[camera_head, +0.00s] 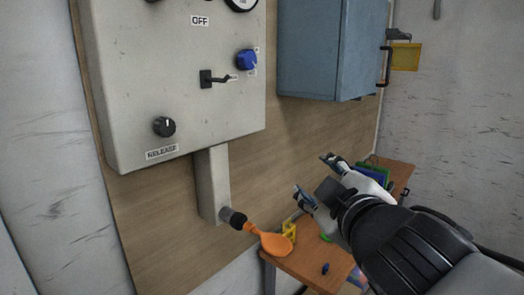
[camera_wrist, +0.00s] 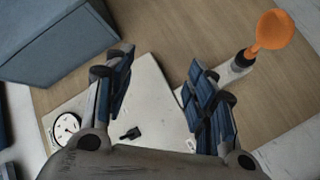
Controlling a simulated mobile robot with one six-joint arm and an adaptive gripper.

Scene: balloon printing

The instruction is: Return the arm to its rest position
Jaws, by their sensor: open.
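My gripper (camera_head: 314,176) is at the right of centre in the head view, its fingers pointing toward the wooden board. In the wrist view my gripper (camera_wrist: 160,90) shows two blue-padded fingers spread apart with nothing between them. An orange balloon (camera_head: 273,242) hangs limp on the dark nozzle (camera_head: 233,217) at the bottom of the grey panel's duct. The balloon also shows at the upper right of the wrist view (camera_wrist: 274,30), apart from the fingers.
The grey control panel (camera_head: 180,85) has a RELEASE knob (camera_head: 164,127), a blue knob (camera_head: 246,60) and a black lever (camera_head: 212,79). A blue cabinet (camera_head: 325,50) hangs right of it. A wooden table (camera_head: 300,264) below holds a yellow item (camera_head: 289,231) and other small things.

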